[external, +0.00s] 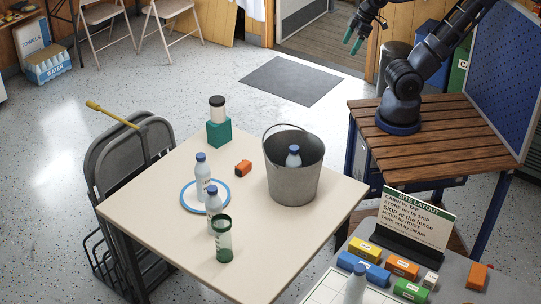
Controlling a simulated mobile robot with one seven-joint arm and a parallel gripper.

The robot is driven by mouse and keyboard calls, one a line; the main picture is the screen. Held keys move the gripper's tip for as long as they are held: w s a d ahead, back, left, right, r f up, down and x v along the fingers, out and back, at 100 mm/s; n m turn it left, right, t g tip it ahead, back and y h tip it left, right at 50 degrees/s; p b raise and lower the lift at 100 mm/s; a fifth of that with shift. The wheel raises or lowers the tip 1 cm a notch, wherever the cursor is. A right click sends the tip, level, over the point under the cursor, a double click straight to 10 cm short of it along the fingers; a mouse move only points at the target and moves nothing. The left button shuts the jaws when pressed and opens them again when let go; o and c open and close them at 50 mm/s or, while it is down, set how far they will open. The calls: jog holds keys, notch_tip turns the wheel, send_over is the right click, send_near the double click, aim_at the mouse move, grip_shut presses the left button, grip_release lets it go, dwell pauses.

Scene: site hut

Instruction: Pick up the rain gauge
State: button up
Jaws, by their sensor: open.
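No label marks a rain gauge, and I cannot tell for certain which object it is. A green see-through cylinder with a dark rim (223,242) stands upright at the near edge of the cream table (290,232). A pale cylinder with a black top (217,108) stands on a teal block (218,132) at the table's far left corner. My gripper (353,43), with green fingertips, is open and empty. It is high at the top of the external view, well away from both cylinders.
A grey bucket (291,185) with a bottle inside stands at the table's right. One bottle (202,175) is on a blue-rimmed plate (188,205); another (213,202) stands close to the green cylinder. Folded chairs (125,160) lean at the left.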

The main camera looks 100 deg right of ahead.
jog(key=shift+w, duration=0.1)
jog(key=w+a+r, duration=0.2)
jog(key=w+a, duration=0.1)
jog(key=w, duration=0.6)
jog(key=w+a+r, duration=0.2)
jog(key=w+a, duration=0.1)
jog(key=w, duration=0.6)
jog(key=w+a+f, duration=0.2)
jog(key=w+a, duration=0.4)
jog(key=w, duration=0.2)
jog(key=w+a+f, duration=0.2)
jog(key=w+a, duration=0.4)
jog(key=w, duration=0.2)
jog(key=n, duration=0.2)
send_near(222, 230)
jog(key=d+f, duration=0.2)
jog(key=d, duration=0.1)
jog(key=shift+y, duration=0.3)
jog(key=shift+s+x, duration=0.1)
jog(key=shift+x, duration=2.6)
jog(key=shift+s+x, duration=0.15)
jog(key=shift+x, duration=2.55)
jog(key=shift+d, duration=0.15)
jog(key=c, duration=1.3)
jog(key=shift+c, duration=0.2)
